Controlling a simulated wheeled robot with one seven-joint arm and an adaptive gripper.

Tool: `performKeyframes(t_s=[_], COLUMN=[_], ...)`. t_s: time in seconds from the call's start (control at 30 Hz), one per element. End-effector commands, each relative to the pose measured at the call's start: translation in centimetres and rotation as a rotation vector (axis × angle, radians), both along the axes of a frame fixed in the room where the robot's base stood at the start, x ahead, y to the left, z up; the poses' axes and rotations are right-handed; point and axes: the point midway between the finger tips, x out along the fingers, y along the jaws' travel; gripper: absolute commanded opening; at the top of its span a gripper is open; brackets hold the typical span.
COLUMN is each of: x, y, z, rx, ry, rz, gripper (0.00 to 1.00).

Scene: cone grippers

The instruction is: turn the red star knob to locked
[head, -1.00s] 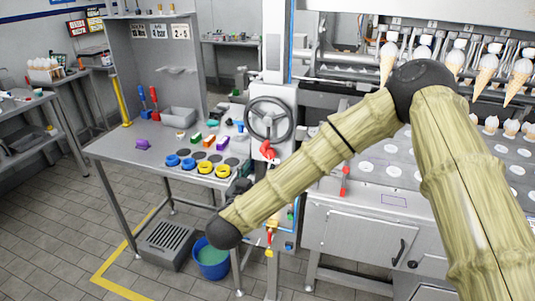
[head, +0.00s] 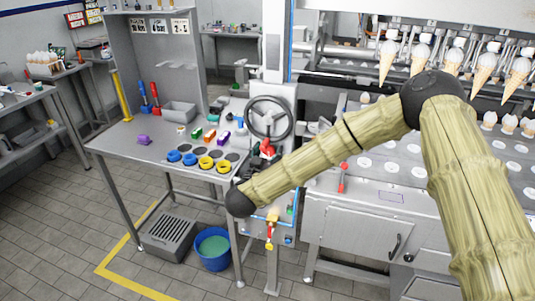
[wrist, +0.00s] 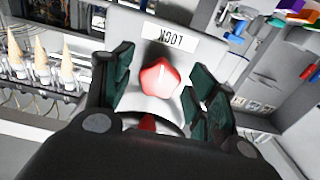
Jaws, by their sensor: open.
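The red star knob (wrist: 161,78) shows in the wrist view, on a pale plate below a label (wrist: 171,38) that reads LOCK upside down. My gripper (wrist: 164,70) is open, with its dark green fingers on the left and right of the knob. A gap shows on each side, so the fingers do not appear to touch it. A second bit of red shows below the knob, partly hidden by the gripper body. In the head view a red part (head: 266,147) shows below the handwheel (head: 270,118); I cannot tell whether it is the knob.
The steel table (head: 120,150) left of the column holds blue and yellow rings, coloured blocks and a grey bin (head: 180,112). A blue bucket (head: 213,250) stands on the floor below. The cone machine (head: 365,225) stands at the right. My arm crosses in front of the column.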

Motion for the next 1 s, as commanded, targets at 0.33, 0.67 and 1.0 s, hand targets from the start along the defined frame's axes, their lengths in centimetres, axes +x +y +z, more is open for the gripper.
performKeyframes(t_s=[0.33,0.67,1.0], x=[-0.03,-0.03,-0.03], y=[0.04,0.05,0.01], z=[0.0,-0.21,0.02], rx=[0.0,0.094,0.137], ry=[0.0,-0.033,-0.045], rz=[0.0,0.0,-0.001], gripper=[0.13,0.13,0.13])
